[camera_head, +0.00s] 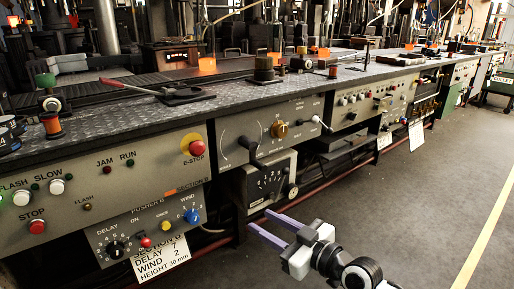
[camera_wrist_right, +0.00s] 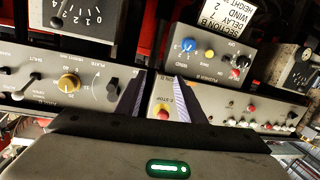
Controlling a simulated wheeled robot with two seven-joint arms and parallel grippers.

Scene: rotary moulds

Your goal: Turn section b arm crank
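The section B front carries a grey panel (camera_head: 273,122) with a yellow knob (camera_head: 278,130), a black crank handle (camera_head: 249,146) at its lower left and a white-tipped lever (camera_head: 319,121). No readable label shows which one is the arm crank. My right gripper (camera_head: 259,219) is open and empty, below and in front of the dial box, touching nothing visible. In the right wrist view, the gripper (camera_wrist_right: 159,75) is inverted to the panels; the black crank handle (camera_wrist_right: 112,88) lies left of its fingers. My left gripper is out of view.
A red E-stop (camera_head: 193,144) sits on the panel to the left. Below it is the pusher box (camera_head: 147,221) with a hanging section B card (camera_head: 160,258). A red pipe (camera_head: 318,191) runs low along the machine. The grey floor (camera_head: 430,210) at right is clear.

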